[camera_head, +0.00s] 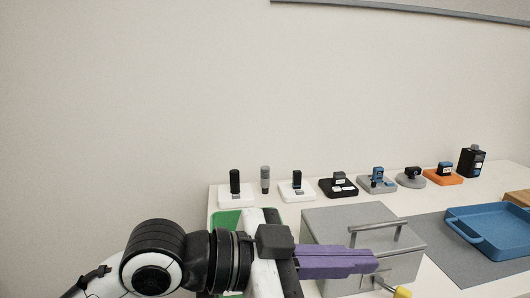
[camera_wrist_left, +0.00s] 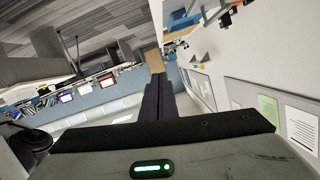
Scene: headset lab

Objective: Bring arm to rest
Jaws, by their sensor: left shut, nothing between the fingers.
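My left arm comes in from the lower left in the head view. My left gripper (camera_head: 372,262) has purple fingers that lie together, pointing right, with nothing between them. In the head view it overlaps the front of a grey box with a bar handle; I cannot tell how far apart they are. In the left wrist view the closed dark fingers (camera_wrist_left: 158,97) point away from the camera. My right gripper is not in view.
The grey box (camera_head: 335,221) stands on the white table beside a green tray (camera_head: 226,219). A blue tray (camera_head: 497,219) sits on a grey mat (camera_head: 447,264) at right. Several small devices on bases line the back. A yellow-tipped item (camera_head: 402,292) shows at the bottom edge.

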